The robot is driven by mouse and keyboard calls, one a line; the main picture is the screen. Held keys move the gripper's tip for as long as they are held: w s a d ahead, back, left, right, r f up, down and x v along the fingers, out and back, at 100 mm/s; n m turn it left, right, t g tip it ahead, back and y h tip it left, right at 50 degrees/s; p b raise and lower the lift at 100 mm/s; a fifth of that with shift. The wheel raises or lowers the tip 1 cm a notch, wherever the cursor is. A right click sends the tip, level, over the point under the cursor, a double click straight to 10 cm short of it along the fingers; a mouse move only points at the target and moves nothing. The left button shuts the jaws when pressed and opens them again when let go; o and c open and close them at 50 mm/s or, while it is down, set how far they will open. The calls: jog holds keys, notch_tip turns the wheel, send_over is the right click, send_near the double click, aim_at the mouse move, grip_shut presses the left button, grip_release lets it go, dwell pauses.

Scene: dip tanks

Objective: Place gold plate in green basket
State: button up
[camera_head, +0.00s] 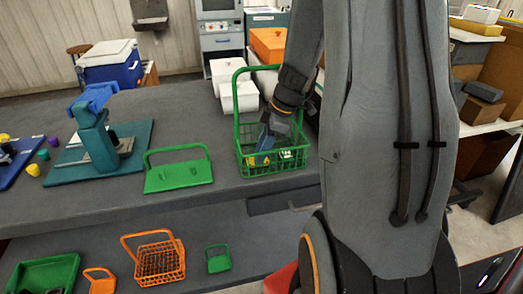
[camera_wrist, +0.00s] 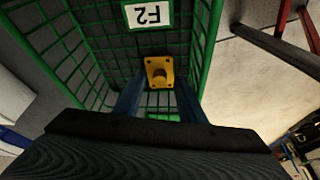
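The green basket (camera_head: 275,166) is a wire basket with a tall handle, standing on the grey bench left of my arm. Its mesh wall also fills much of the wrist view (camera_wrist: 98,45), with a white label. My gripper (camera_head: 264,147) reaches down inside the basket. In the wrist view its two blue fingers (camera_wrist: 159,90) are spread apart. The gold plate (camera_wrist: 158,72), square with corner holes and a central knob, is inside the basket just beyond and between the fingertips. The fingers are not closed on its knob. The head view mostly hides the plate.
White boxes (camera_head: 238,94) stand behind the green basket. An orange basket (camera_head: 159,261) is on the lower shelf.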

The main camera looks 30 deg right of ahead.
jog(key=b+v, duration=0.1)
jog(key=v, duration=0.6)
jog(key=shift+r, duration=0.35)
